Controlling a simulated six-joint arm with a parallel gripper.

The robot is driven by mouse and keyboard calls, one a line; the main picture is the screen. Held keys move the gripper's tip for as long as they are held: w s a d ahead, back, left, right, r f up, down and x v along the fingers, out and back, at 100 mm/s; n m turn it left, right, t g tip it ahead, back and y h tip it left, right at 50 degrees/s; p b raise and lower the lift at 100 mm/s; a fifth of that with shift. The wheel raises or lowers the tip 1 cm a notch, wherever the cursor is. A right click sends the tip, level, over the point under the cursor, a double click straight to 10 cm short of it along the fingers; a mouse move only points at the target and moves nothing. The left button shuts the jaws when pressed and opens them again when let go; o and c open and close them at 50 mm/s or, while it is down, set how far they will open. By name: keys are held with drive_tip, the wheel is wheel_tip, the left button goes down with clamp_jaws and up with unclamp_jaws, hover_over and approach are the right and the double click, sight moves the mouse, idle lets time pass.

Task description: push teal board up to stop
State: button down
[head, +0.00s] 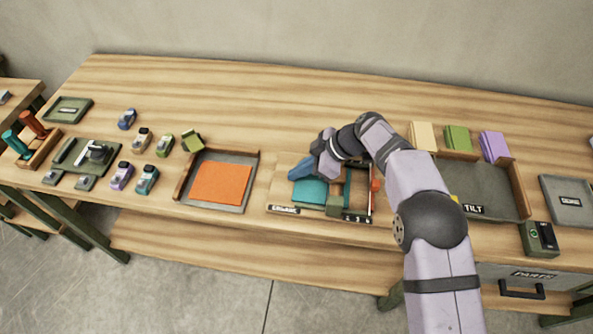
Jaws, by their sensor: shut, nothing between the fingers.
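The teal board (309,191) lies flat on a light wooden base on the bench, in the middle of the head view. My gripper (296,174) is shut and empty, low at the upper left edge of the teal board. I cannot tell whether it touches the board. A small green block (334,205) sits just right of the board's lower corner. A dark slotted frame with a green strip stands right of the board. My arm hides part of that frame and the area behind it. I cannot tell which part is the stop.
An orange sheet lies in a grey tray (235,206) to the left. A dark tilt tray (480,190) stands to the right, with yellow, green and purple pads behind it. Several small stampers (122,176) stand further left. The bench (250,110) behind is clear.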

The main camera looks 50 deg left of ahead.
sight(322, 184)
drive_tip(key=shift+w+d+f+b, duration=0.1)
drive_tip(key=shift+w+d+b, duration=0.95)
drive_tip(key=shift+b, duration=0.25)
drive_tip(key=shift+s, duration=0.1)
